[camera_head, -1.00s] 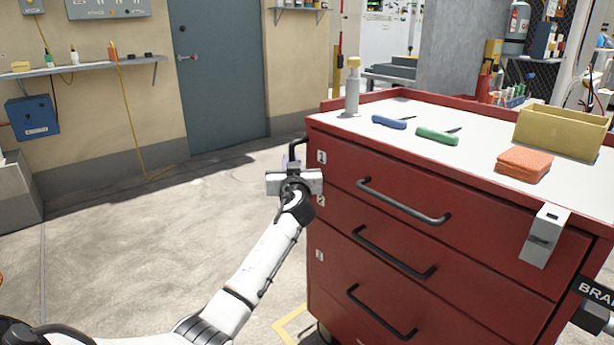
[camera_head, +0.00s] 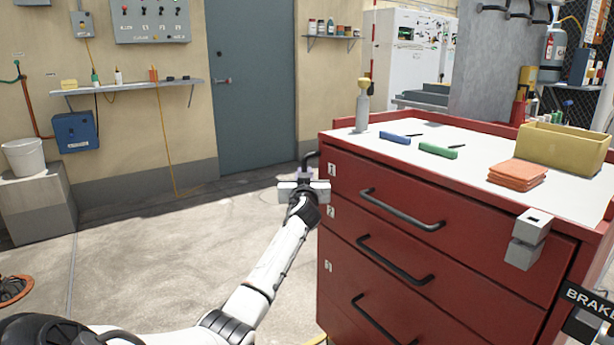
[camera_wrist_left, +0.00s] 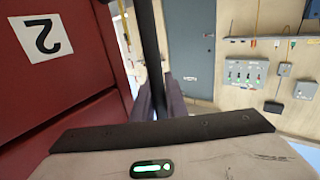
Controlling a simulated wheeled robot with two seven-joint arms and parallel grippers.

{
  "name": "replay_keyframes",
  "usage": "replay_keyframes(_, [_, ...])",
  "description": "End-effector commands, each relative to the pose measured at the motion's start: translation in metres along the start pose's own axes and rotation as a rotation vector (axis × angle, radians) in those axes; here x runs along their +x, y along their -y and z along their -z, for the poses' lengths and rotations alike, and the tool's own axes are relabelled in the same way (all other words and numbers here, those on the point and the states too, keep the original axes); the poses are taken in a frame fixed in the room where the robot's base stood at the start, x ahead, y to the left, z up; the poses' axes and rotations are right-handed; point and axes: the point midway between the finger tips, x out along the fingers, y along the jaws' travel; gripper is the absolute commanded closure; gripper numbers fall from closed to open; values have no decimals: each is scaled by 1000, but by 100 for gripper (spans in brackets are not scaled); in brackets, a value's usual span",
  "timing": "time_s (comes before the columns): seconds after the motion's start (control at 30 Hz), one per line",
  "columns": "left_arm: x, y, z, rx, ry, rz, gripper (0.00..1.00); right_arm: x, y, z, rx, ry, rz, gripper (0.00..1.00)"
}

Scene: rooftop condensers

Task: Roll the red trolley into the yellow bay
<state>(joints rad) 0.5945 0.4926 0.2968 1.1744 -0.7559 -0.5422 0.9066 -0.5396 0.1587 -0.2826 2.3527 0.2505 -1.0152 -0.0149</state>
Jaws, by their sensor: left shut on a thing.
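The red trolley (camera_head: 440,245) fills the right half of the head view, with drawers, black pulls and a white top. My left gripper (camera_head: 306,172) is at its upper left edge, shut on a black upright handle bar (camera_wrist_left: 148,45). In the left wrist view the fingers close around this bar, beside the red drawer face with a "2" label. A sliver of yellow floor marking (camera_head: 320,341) shows at the trolley's lower left; the rest of any bay is hidden or out of frame. My right gripper is not in view.
On the trolley top are a spray bottle (camera_head: 362,108), blue (camera_head: 395,137) and green (camera_head: 438,150) tools, orange cloths (camera_head: 517,174) and a yellow bin (camera_head: 562,148). A grey block (camera_head: 526,240) and BRAKE label (camera_head: 588,302) are at its right.

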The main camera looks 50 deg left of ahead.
Motion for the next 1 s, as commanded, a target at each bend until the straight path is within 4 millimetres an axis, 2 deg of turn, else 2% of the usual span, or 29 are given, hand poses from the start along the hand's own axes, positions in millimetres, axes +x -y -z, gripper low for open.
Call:
replay_keyframes(0.1, [1, 3, 0, 0, 1, 5, 100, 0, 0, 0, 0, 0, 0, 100])
replay_keyframes(0.13, [1, 3, 0, 0, 1, 5, 83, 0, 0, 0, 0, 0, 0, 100])
replay_keyframes(0.2, [0, 2, 0, 0, 1, 5, 71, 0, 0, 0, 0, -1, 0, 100])
replay_keyframes(0.23, [0, 2, 0, 0, 1, 4, 69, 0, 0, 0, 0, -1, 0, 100])
replay_keyframes(0.53, [-1, 0, 0, 0, 0, 1, 69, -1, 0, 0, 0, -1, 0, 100])
replay_keyframes(0.67, [-10, 0, 1, -1, 0, 0, 69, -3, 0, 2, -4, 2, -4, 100])
replay_keyframes(0.8, [-30, 0, 2, 0, 1, -1, 69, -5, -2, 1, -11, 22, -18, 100])
replay_keyframes(1.0, [-67, 0, 1, -1, 2, 0, 69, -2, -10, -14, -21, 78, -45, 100])
